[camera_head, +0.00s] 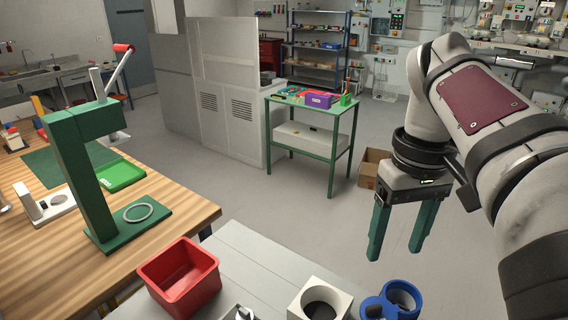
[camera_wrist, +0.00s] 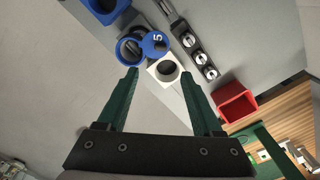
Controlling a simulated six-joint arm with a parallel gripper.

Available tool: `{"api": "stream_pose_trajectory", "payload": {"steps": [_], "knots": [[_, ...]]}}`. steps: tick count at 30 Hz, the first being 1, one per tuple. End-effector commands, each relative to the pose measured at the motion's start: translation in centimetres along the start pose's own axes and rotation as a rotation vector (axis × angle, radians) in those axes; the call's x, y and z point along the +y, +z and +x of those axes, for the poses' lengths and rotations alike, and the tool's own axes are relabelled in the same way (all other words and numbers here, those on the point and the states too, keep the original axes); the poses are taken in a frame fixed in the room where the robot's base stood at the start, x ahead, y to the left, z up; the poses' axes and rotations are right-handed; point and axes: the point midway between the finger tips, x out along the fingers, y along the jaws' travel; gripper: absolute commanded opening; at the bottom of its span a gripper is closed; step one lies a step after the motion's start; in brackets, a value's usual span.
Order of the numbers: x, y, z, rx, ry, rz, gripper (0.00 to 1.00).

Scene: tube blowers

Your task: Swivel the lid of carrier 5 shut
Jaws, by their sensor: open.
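Carrier 5 is a blue round cup (camera_head: 405,292) at the bottom edge of the head view, partly cut off. In the wrist view its open ring (camera_wrist: 124,51) shows at the upper middle. Its lid (camera_wrist: 153,44), a blue disc marked 5, sits swung to the side of the opening, leaving much of the mouth uncovered. The lid also shows in part in the head view (camera_head: 372,308). My gripper (camera_head: 395,252) is open and empty, fingers pointing down, above and apart from the carrier. In the wrist view its green fingers (camera_wrist: 160,76) are spread wide.
A white block with a round hole (camera_wrist: 164,70) stands close beside the carrier. A dark holder with several round sockets (camera_wrist: 199,56) and a red bin (camera_wrist: 237,102) are farther along the grey table. Another blue object (camera_wrist: 104,8) is at the wrist view's top. A green stand (camera_head: 85,180) is on the wooden bench.

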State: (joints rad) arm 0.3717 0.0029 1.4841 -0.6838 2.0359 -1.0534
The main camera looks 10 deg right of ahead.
Motion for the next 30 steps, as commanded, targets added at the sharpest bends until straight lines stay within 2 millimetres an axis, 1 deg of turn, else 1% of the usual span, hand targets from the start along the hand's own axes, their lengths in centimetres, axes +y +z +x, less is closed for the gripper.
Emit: {"api": "stream_pose_trajectory", "payload": {"steps": [2,9,12,15,18,20,28,30], "knots": [[-0.1,0.1,1.8,-0.002,-0.003,-0.001,0.68],[-0.2,0.1,9.1,-0.002,-0.004,-0.001,0.68],[-0.2,0.1,11.5,-0.001,-0.004,-0.001,0.68],[-0.2,0.0,13.2,0.002,-0.003,-0.001,0.68],[-0.2,0.0,14.2,0.003,-0.003,0.000,0.68],[-0.2,0.0,14.5,0.004,-0.002,0.000,0.68],[-0.2,0.0,14.6,0.005,-0.002,0.000,0.68],[-0.2,0.0,14.6,0.005,-0.002,0.000,0.55]]}}
